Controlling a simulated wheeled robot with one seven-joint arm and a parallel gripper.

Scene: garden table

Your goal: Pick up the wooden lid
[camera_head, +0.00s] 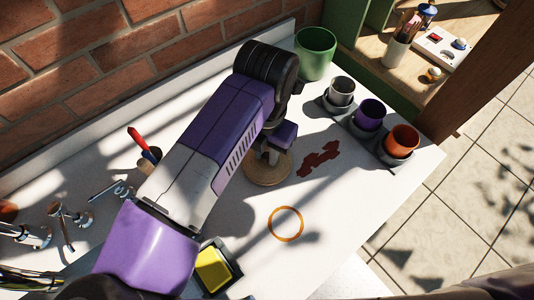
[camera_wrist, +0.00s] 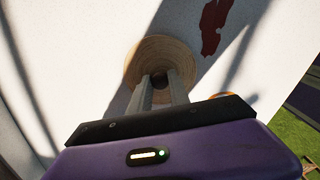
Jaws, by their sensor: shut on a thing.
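The wooden lid (camera_head: 263,177) is a round, light-brown disc on or just above the white tabletop, below the end of my arm. In the wrist view the lid (camera_wrist: 131,67) shows its ringed wood top with a dark knob (camera_wrist: 160,78) at its middle. My gripper (camera_wrist: 158,88) is over the lid, its two fingers shut on the knob; it also shows in the head view (camera_head: 270,158). I cannot tell whether the lid touches the table.
An orange ring (camera_head: 286,224) and a dark red stain (camera_head: 319,159) lie on the white table (camera_head: 325,235). A green pot (camera_head: 315,54) stands behind, and a rack of cups (camera_head: 376,148) stands right. A yellow sponge (camera_head: 212,270) sits in a tray at the front. Taps (camera_head: 62,222) are left.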

